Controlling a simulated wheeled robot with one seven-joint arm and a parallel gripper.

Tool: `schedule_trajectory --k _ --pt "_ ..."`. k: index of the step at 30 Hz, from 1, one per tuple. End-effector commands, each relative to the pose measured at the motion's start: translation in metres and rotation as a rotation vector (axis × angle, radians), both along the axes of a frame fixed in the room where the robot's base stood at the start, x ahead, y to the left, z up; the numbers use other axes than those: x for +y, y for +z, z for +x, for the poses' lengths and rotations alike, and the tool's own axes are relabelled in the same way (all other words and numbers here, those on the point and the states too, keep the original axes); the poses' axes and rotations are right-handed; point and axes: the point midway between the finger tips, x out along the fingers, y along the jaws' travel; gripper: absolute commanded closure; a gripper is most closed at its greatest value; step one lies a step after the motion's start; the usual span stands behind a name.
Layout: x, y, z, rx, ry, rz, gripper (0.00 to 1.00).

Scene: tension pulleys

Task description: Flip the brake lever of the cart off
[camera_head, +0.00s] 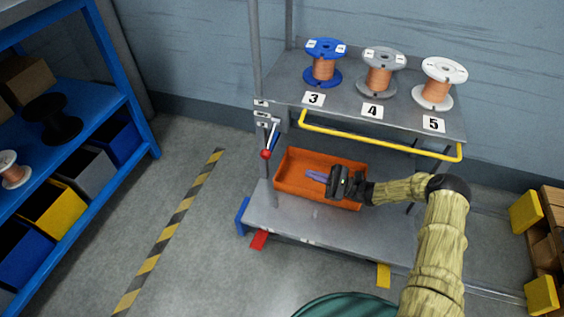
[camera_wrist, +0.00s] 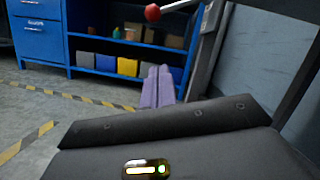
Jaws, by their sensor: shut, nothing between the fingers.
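The cart (camera_head: 300,222) is a grey shelf cart with a yellow handle bar. Its brake lever (camera_head: 269,142) is a thin metal rod with a red ball, mounted on the left post and hanging downward. The red ball also shows at the top of the wrist view (camera_wrist: 153,13), with the rod running up and right. My gripper (camera_head: 308,174) is shut and empty, its purple fingers pointing left over the orange bin, to the right of and a little below the red ball. The fingers (camera_wrist: 158,86) lie together in the wrist view, apart from the lever.
An orange bin (camera_head: 290,187) sits on the cart's lower shelf. Blue, grey and white spools (camera_head: 324,66) stand on the upper shelf above labels 3, 4, 5. The yellow handle (camera_head: 380,139) spans the front. A blue rack (camera_head: 100,115) stands left, with free floor between.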

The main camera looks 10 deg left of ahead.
Motion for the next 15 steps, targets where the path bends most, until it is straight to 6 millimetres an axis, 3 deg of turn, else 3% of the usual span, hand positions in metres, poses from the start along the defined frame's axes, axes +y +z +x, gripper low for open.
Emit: schedule_trajectory --k 10,15 --pt "-0.012 0.002 0.005 -0.002 -0.023 -0.002 1.0" --pt "0.005 0.005 0.003 -0.001 -0.017 -0.001 1.0"
